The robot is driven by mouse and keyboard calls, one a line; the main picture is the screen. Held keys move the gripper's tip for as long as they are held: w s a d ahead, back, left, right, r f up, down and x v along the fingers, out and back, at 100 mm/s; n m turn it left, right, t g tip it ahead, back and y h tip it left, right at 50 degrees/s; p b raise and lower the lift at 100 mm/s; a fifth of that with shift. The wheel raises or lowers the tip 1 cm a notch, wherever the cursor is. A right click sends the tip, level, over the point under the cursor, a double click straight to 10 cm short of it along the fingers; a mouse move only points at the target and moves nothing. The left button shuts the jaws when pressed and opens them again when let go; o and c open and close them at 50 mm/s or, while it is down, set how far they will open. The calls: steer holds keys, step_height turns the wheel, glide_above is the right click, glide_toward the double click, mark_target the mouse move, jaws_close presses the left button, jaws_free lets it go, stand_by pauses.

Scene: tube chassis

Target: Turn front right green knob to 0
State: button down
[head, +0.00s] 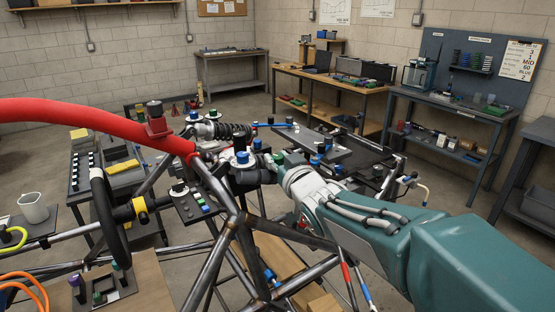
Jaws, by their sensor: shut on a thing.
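My arm reaches in from the lower right, and my gripper (270,164) is at the right front corner of the tube chassis (240,222), beside a damper. A small green knob (279,158) shows at the gripper, which is shut on it as far as I can make out. The fingers and the knob's marks are too small and partly hidden, so I cannot read its setting. A blue knob on a white disc (241,158) stands just left of the gripper. Another green knob (213,114) tops the farther damper, behind and to the left.
A red padded tube (80,113) crosses the left. A steering wheel (107,215) and a switch panel (192,204) are left of my gripper. A dark flat panel (340,150) lies behind it.

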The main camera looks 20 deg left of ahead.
steer(key=shift+m+t+h, duration=0.4)
steer(key=shift+h, duration=0.1)
steer(key=shift+a+m+t+h, duration=0.1)
steer(key=shift+m+t+h, duration=1.4)
steer(key=shift+h, duration=0.8)
steer(key=shift+r+m+t+h, duration=0.1)
steer(key=shift+m+t+h, duration=0.2)
steer(key=shift+m+h, duration=1.6)
steer(key=shift+h, duration=1)
steer(key=shift+m, duration=0.3)
steer(key=c, duration=0.7)
jaws_free()
steer(key=o, duration=0.3)
